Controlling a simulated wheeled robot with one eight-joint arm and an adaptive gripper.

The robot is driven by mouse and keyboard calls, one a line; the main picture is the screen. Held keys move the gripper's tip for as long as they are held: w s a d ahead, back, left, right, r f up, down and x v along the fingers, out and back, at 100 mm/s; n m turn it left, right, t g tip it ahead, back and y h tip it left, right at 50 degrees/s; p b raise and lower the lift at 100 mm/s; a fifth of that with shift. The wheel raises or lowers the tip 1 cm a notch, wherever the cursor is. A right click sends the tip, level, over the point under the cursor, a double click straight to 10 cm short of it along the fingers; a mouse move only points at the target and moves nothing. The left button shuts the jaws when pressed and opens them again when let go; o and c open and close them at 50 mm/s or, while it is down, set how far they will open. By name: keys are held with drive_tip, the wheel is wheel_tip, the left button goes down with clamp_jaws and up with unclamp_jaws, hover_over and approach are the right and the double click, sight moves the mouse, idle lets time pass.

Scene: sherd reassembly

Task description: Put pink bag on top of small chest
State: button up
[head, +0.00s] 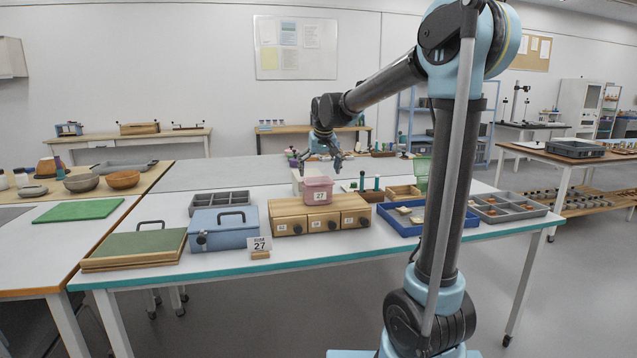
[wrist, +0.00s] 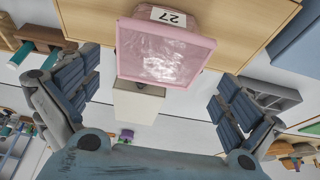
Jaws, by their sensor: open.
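The pink bag (head: 318,185) is a boxy, translucent pink pouch with a white "27" label on its front. It rests upright on top of the small chest (head: 291,221), a light wooden chest with three drawers and dark knobs. In the wrist view the bag (wrist: 165,55) shows upside down over the chest's wooden top (wrist: 232,14).
A blue case (head: 222,232) stands left of the chest, and a blue tray (head: 408,222) with sherds lies right. A white box (wrist: 140,103) stands close behind the bag. A "27" card (head: 259,245) stands in front. The table behind is mostly clear.

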drive_tip(key=v, duration=0.6)
drive_tip(key=shift+s+r, duration=0.1)
drive_tip(key=s+d+f+m, duration=0.1)
drive_tip(key=s+d+f, duration=0.4)
drive_tip(key=s+d, duration=0.3)
drive_tip(key=s+d+f+g+h, duration=0.1)
drive_tip(key=s+d+f, duration=0.45)
drive_tip(key=s, duration=0.45)
drive_tip(key=s+d+f+m, duration=0.1)
drive_tip(key=s+d+f, duration=0.4)
drive_tip(key=s+d, duration=0.3)
drive_tip(key=s+d+f+m+g, duration=0.1)
drive_tip(key=s+f, duration=0.8)
drive_tip(key=s, duration=0.1)
drive_tip(key=shift+s+d+f, duration=0.25)
drive_tip(key=shift+s+d, duration=0.15)
